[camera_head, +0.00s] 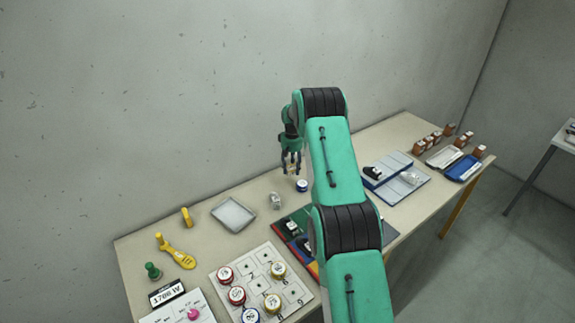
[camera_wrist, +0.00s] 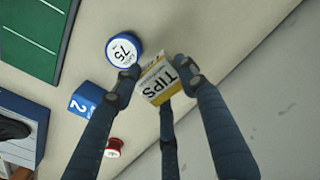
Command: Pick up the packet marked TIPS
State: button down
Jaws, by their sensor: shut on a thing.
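The packet marked TIPS (camera_wrist: 157,80) is white and yellow with black lettering. It shows in the wrist view between the fingers of my gripper (camera_wrist: 161,76), which is shut on it. In the head view my gripper (camera_head: 291,165) hangs above the back part of the table, left of my arm's upper links. There the packet is too small to make out clearly between the fingers. Whether it touches the table is hard to tell.
A round blue-rimmed piece marked 75 (camera_wrist: 123,50) lies beside the packet. A blue block marked 2 (camera_wrist: 85,101) and a red round piece (camera_wrist: 114,147) are nearby. A clear tray (camera_head: 233,215) stands on the table (camera_head: 140,250). The grey wall (camera_head: 150,100) runs close behind.

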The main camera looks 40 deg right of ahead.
jog(key=s, duration=1.4)
